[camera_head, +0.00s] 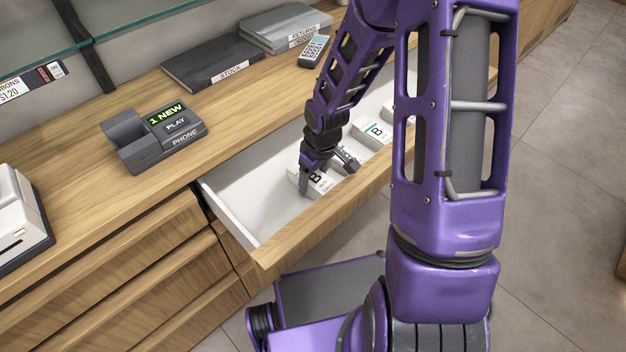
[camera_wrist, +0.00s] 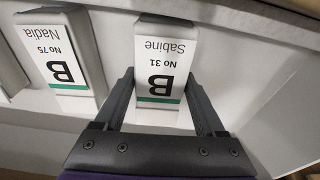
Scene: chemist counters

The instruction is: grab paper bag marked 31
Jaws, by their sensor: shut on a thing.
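The paper bag marked 31 (camera_wrist: 164,62) is white with a green stripe, a large B and the name Sabine, upside down in the wrist view. It lies in the open drawer, and in the head view a bag (camera_head: 316,180) shows under my gripper. My gripper (camera_head: 328,178) reaches down into the drawer with a finger on each side of this bag. In the wrist view my gripper (camera_wrist: 163,100) is shut on the bag's near end, one finger along each side. The fingers partly hide the bag in the head view.
Another bag, No 75 Nadia (camera_wrist: 60,58), lies beside it. More white bags (camera_head: 374,130) lie further along the drawer. The drawer's wooden front (camera_head: 290,250) stands out from the counter. A phone dock (camera_head: 150,135) and a stock binder (camera_head: 210,62) are on the counter.

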